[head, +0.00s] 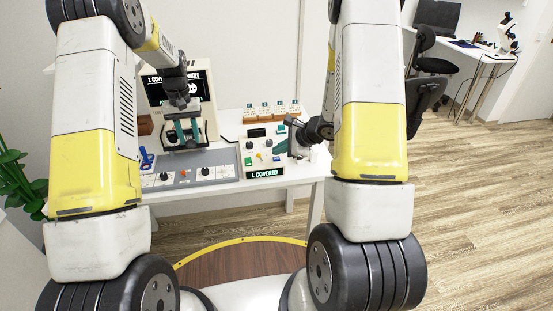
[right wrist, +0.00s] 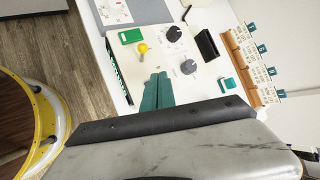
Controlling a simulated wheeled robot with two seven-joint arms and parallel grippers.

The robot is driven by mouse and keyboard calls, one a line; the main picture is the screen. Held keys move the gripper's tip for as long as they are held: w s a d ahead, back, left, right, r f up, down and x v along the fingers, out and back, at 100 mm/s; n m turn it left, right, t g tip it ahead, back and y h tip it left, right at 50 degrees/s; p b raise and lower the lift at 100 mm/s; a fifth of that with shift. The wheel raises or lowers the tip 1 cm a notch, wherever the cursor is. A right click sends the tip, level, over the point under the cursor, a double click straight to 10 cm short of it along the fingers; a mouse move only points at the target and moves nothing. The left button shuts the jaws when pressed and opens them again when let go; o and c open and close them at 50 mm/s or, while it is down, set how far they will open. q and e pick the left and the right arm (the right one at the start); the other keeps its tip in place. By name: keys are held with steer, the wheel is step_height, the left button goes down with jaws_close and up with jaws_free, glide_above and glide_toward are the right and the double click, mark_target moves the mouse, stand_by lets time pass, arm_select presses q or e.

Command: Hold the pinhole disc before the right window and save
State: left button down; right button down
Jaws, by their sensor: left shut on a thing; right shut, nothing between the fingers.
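My left gripper (head: 182,133) is shut in front of the beige test machine (head: 146,124), below its black screen (head: 160,90). What it holds, likely the pinhole disc, is mostly hidden by the gripper. The windows are hidden too. The screen is partly covered by my arm; it shows "L COVERED", a word ending in "HOLE" and a white figure. My right gripper (head: 290,145) is shut and empty by the right side of the control box (head: 257,160). In the right wrist view its green fingertips (right wrist: 157,92) are together over the box's edge, close to a yellow knob (right wrist: 143,47).
A wooden card rack (head: 272,117) stands behind. A grey panel with knobs (head: 219,172) lies left.

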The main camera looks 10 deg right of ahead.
mark_target(279, 160)
steer(key=shift+r, duration=0.1)
steer(key=shift+r, duration=2.4)
steer(key=shift+r, duration=0.1)
steer(key=v, duration=1.2)
arm_select(q)
steer(key=s+r, duration=0.5)
